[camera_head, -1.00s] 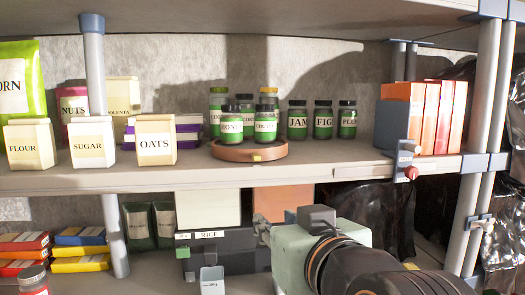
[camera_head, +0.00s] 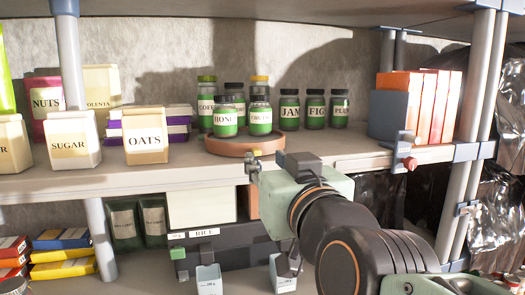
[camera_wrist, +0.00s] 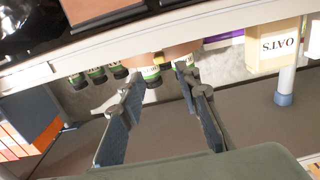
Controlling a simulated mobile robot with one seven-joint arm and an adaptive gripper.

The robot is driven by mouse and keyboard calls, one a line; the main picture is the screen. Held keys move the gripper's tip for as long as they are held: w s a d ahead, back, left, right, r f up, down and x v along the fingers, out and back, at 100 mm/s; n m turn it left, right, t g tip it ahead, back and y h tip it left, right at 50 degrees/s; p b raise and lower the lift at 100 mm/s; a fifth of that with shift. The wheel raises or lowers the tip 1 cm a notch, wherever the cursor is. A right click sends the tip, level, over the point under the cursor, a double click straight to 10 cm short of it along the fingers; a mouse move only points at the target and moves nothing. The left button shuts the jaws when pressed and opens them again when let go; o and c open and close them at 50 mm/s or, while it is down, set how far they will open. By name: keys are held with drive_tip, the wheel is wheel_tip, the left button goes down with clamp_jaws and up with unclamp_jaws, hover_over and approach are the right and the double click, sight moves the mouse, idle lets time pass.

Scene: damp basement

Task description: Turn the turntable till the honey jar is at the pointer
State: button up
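The round brown turntable (camera_head: 236,147) stands on the upper shelf and carries several green-labelled jars. The honey jar (camera_head: 225,122) is at its front left, with another jar (camera_head: 260,119) to its right and others behind. A small yellow marker (camera_head: 257,153), seemingly the pointer, is at the turntable's front, right of the honey jar. The turntable (camera_wrist: 183,50) and marker (camera_wrist: 158,58) also show in the upside-down wrist view. My gripper (camera_wrist: 157,80) is open and empty there, its fingers pointing toward the turntable's front. Whether a finger touches a jar, I cannot tell. In the head view its fingers are mostly hidden.
Jam, fig and plum jars (camera_head: 315,110) stand right of the turntable. An oats box (camera_head: 146,137) and purple packs (camera_head: 180,125) stand left. Orange boxes (camera_head: 415,100) are further right. The shelf's front edge (camera_head: 120,187) runs below. A bracket with a red knob (camera_head: 409,160) sticks out at right.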

sight(257, 152)
drive_tip(key=shift+x, duration=3.55)
clamp_jaws()
